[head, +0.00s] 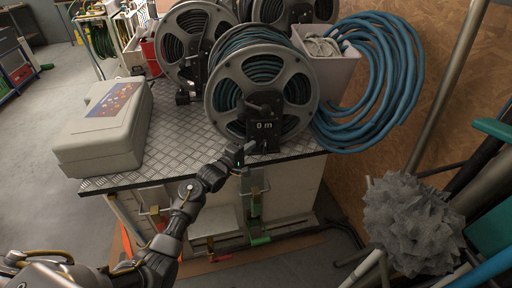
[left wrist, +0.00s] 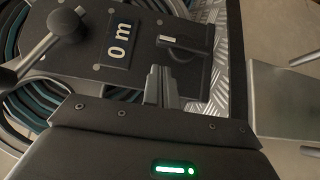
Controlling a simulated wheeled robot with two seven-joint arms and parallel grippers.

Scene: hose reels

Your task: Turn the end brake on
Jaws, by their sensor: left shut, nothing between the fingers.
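The nearest hose reel (head: 232,96) has grey side discs and dark teal hose. Its black front plate (head: 268,143) carries a "0 m" display, which also shows in the left wrist view (left wrist: 119,40). A small metal lever (left wrist: 184,47) sits on this plate beside the display; no label shows whether it is the end brake. A crank arm with a dark knob (left wrist: 63,23) is on the other side of the display. My left gripper (head: 247,148) is shut and empty; its fingertips (left wrist: 162,83) are just short of the lever, with contact unclear. My right gripper is out of view.
The reel stands on a diamond-plate bench top (head: 155,165). A grey case (head: 103,128) lies at left, and more reels (head: 190,45) stand behind. Coiled blue hose (head: 375,85) hangs at right. A spiky grey object (head: 410,222) and poles crowd the front right.

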